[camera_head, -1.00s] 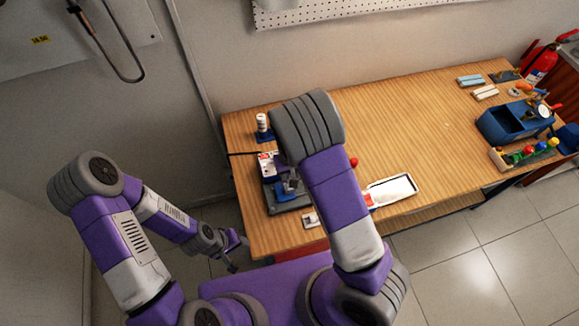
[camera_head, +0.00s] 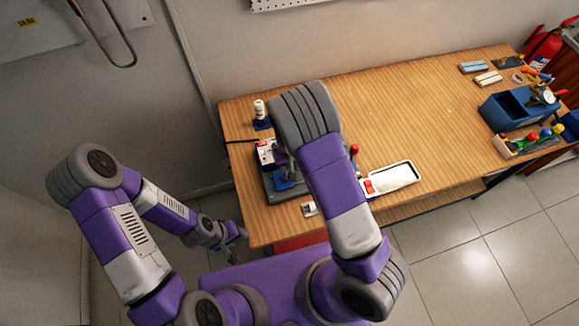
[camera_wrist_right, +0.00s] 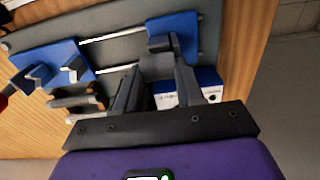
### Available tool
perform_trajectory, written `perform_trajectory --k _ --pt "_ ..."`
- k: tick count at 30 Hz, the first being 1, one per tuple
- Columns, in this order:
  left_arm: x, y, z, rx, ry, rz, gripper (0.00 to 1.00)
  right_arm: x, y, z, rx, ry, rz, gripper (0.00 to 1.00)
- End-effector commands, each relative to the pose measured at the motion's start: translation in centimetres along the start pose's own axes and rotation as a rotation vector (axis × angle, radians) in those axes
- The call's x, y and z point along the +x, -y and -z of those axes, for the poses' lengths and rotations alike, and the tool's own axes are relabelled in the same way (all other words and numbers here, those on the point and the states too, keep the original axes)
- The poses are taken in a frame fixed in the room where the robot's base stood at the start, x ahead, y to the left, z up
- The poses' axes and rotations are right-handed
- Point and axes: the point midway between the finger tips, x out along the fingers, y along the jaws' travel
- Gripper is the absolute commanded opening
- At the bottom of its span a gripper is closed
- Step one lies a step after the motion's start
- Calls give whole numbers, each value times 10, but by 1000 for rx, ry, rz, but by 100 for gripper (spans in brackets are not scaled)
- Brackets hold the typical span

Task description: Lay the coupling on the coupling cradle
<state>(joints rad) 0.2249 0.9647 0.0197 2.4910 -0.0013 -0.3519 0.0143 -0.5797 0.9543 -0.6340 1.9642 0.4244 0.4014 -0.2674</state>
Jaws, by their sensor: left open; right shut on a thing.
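My right gripper (camera_wrist_right: 157,85) hangs over the dark grey fixture plate (camera_wrist_right: 115,52) on the bench. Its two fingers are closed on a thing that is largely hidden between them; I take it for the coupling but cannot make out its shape. One blue holder (camera_wrist_right: 172,28) lies just beyond the fingertips, and another blue holder with a notch (camera_wrist_right: 50,68) is to their left; I cannot tell which is the coupling cradle. In the head view my right arm covers much of the fixture (camera_head: 285,193). My left gripper (camera_head: 234,247) is open and empty, off the bench's left front edge.
A blue-and-white box (camera_wrist_right: 190,88) is by the right finger. A white bottle on a blue base (camera_head: 260,112) stands behind the fixture. A white tray (camera_head: 391,178) lies to the right. A blue bin (camera_head: 508,112) is far right. The middle of the bench (camera_head: 410,115) is clear.

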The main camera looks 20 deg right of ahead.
Motion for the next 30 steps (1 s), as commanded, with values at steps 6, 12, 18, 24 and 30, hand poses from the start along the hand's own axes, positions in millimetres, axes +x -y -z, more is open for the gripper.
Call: perform_trajectory --k 6,12,18,24,30 --pt "3 1 0 0 -1 0 43 13 0 -12 4 30 -4 10" --pt "3 1 0 0 -1 0 43 14 0 -12 7 30 -4 63" --pt "4 1 0 0 -1 0 43 14 0 -12 10 29 -3 67" --pt "4 1 0 0 -1 0 43 14 0 -11 11 29 -3 67" --pt "4 1 0 0 -1 0 43 9 0 -11 11 26 -3 67"
